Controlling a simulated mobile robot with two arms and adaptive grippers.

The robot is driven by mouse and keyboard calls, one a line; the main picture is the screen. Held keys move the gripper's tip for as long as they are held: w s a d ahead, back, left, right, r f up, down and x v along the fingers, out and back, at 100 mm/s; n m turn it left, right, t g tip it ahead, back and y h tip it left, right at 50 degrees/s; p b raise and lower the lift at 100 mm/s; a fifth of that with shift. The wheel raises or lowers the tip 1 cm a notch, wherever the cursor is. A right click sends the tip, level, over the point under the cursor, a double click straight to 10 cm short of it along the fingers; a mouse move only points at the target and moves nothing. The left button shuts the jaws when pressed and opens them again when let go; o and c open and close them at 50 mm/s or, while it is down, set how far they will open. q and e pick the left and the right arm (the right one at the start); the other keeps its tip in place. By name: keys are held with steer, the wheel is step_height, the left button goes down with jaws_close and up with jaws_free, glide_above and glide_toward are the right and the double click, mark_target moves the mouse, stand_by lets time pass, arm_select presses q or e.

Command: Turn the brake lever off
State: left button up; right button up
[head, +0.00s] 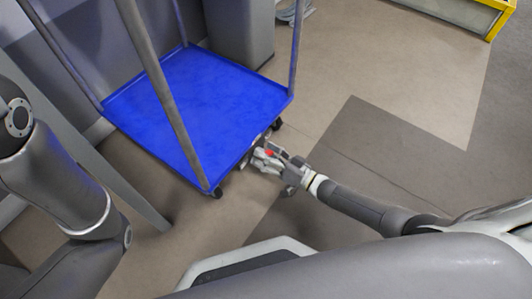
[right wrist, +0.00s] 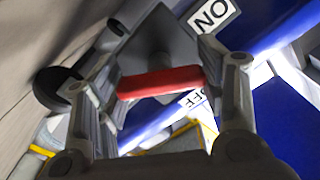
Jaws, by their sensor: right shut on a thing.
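The red brake lever (right wrist: 160,82) lies between the two fingers of my right gripper (right wrist: 165,80) in the right wrist view. The gripper is shut on it, one finger at each end of the red bar. In the head view, the same gripper (head: 262,157) is low at the near right side of the blue cart (head: 205,100), with a bit of red (head: 269,153) showing at its fingers. An ON label (right wrist: 212,13) and a partly covered OFF label (right wrist: 192,101) show near the lever. My left arm is at the left, but its gripper is out of view.
The cart has a blue deck, grey upright posts (head: 165,95) and dark casters (head: 217,193). A grey box-like column (head: 240,35) stands behind it. A yellow-edged frame (head: 492,25) is at the top right. The floor to the right of the cart is clear.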

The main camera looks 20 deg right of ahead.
steer(key=m, duration=0.5)
steer(key=shift+m, duration=0.3)
steer(key=m, duration=0.5)
steer(key=shift+m, duration=0.4)
steer(key=o, duration=1)
steer(key=v, duration=1.2)
